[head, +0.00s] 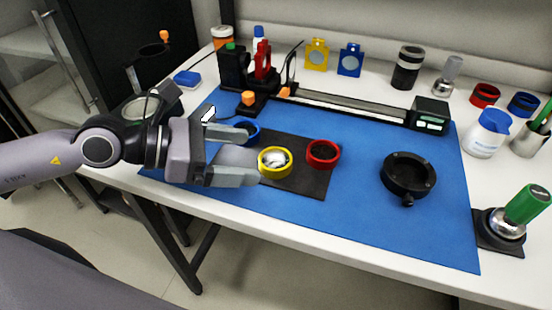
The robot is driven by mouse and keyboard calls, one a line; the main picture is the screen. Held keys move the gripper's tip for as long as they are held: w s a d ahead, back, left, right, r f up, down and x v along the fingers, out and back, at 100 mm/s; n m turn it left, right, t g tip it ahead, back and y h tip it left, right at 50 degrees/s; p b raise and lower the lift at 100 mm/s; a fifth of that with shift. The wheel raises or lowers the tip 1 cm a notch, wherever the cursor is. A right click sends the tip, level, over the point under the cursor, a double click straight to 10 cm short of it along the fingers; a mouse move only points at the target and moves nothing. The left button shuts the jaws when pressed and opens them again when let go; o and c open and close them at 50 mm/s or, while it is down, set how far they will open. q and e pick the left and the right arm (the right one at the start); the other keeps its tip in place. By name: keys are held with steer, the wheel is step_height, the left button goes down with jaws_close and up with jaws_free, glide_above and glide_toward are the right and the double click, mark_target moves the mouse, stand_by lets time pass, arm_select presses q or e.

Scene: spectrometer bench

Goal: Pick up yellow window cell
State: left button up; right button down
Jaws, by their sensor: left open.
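The yellow window cell (262,172) is a round yellow ring with a whitish, cloudy middle. It lies on a dark mat (308,184) on the bench. A red ring cell (323,154) with a dark middle lies to its right. A blue ring cell (251,134) lies behind and to the left, partly hidden by my gripper. My left gripper (256,155) is open, with its fingers pointing right. The near fingertip is close to the left edge of the yellow cell; I cannot tell whether they touch. My right gripper does not show.
A black ring mount (408,174) stands on the blue mat (350,222) to the right. A rail with a black box (429,114) runs behind. Yellow (317,55) and blue (350,60) plate holders stand at the back. A green-handled tool (527,205) stands at the right. The front blue mat is clear.

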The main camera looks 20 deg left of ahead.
mark_target(276, 159)
arm_select(q)
steer(key=shift+p+x, duration=0.85)
steer(key=shift+x, duration=1.85)
steer(key=c, duration=1.2)
